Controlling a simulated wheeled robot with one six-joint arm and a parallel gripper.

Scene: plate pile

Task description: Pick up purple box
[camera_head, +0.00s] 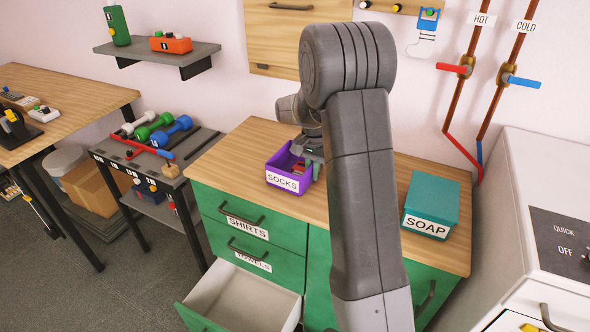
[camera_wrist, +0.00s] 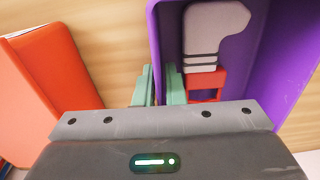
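The purple box (camera_head: 287,182), open-topped and labelled SOCKS, stands on the wooden top of the green cabinet, left of my arm. In the wrist view the purple box (camera_wrist: 285,50) holds a grey sock-shaped thing (camera_wrist: 214,30) and something red (camera_wrist: 206,84). My gripper (camera_head: 311,150) is at the box's right side, partly hidden by my arm. In the wrist view, the two greenish fingers of my gripper (camera_wrist: 159,86) stand on either side of one box wall, one inside and one outside, closed tightly against it. No clear lift off the top shows.
A teal SOAP box (camera_head: 431,200) stands right of my arm on the wooden top (camera_head: 240,150). An orange-red box (camera_wrist: 52,70) lies left of the fingers in the wrist view. A lower drawer (camera_head: 243,297) is open. Pipes (camera_head: 480,100) run up the wall.

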